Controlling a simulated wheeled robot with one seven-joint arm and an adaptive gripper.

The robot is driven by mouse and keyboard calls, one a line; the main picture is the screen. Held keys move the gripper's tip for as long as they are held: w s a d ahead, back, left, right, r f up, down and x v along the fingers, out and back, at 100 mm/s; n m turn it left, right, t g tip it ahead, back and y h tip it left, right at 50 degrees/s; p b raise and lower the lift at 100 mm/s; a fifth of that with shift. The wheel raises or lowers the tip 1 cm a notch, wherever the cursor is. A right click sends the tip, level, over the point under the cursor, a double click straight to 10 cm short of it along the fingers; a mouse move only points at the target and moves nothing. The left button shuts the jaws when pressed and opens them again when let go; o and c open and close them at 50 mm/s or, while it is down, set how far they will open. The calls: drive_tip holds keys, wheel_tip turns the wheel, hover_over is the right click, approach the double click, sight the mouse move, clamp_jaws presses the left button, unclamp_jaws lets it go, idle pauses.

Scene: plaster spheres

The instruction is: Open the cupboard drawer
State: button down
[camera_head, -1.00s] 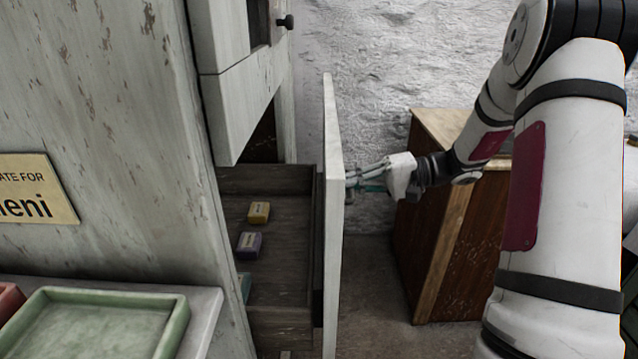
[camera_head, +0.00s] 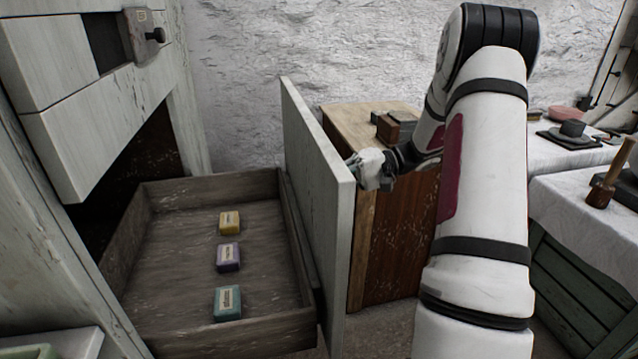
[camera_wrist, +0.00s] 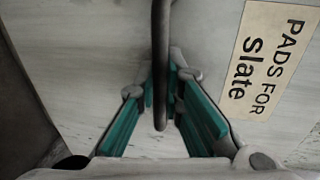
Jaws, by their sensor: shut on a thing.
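The cupboard drawer (camera_head: 180,290) stands pulled out, with its inside showing in the head view. Its pale front panel (camera_head: 318,190) faces right, towards my arm. My gripper (camera_head: 368,170) is at the outer side of this panel, near its top. In the wrist view the teal-lined fingers (camera_wrist: 164,105) are on both sides of a dark bar handle (camera_wrist: 160,60) and shut on it. A label (camera_wrist: 268,55) on the panel reads "PADS FOR Slate". The handle is hidden in the head view.
A yellow block (camera_head: 230,223), a purple block (camera_head: 228,257) and a teal block (camera_head: 227,303) lie in the drawer. A wooden cabinet (camera_head: 400,230) stands close behind my gripper. A cloth-covered table (camera_head: 590,215) is at the right.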

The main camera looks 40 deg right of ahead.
drive_tip(key=c, duration=2)
unclamp_jaws()
drive_tip(key=shift+o, duration=0.2)
drive_tip(key=v, duration=1.2)
drive_tip(key=shift+f, duration=0.1)
